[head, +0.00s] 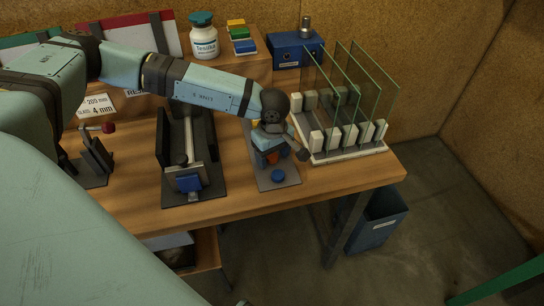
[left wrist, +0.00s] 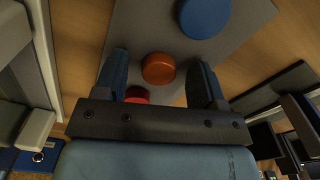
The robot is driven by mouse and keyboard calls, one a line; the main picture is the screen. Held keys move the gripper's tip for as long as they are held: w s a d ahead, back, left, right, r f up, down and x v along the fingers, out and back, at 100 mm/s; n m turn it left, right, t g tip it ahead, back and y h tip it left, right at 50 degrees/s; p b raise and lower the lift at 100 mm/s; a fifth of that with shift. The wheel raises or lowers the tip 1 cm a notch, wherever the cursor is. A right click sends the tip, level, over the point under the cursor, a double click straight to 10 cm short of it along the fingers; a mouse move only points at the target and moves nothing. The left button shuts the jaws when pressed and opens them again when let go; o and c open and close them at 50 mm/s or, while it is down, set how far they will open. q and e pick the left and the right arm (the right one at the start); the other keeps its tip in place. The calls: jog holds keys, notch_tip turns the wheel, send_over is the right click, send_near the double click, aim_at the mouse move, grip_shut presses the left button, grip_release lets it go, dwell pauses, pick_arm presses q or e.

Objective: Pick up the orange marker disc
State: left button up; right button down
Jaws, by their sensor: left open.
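The orange marker disc (left wrist: 158,68) lies on a grey mat (left wrist: 145,22) in the left wrist view, between and below the two fingers of my left gripper (left wrist: 164,78). In the head view my left gripper (head: 272,155) hangs over the grey mat (head: 284,182), and a bit of orange shows beside its fingers. The gripper is open with nothing between its fingertips that I can see gripped. A blue disc (head: 278,176) lies on the mat toward the front, and a red disc (left wrist: 137,94) is partly hidden behind the gripper body. My right gripper is not in view.
A white rack (head: 348,154) with upright glass panes stands close on the right. A dark tilting fixture (head: 193,187) with a blue block stands on the left. A white bottle (head: 203,42) and a blue box (head: 296,50) are behind. A blue bin (head: 377,222) is on the floor.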

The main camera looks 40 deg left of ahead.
pick_arm(q)
jog(key=c, duration=1)
jog(key=shift+r, duration=0.1)
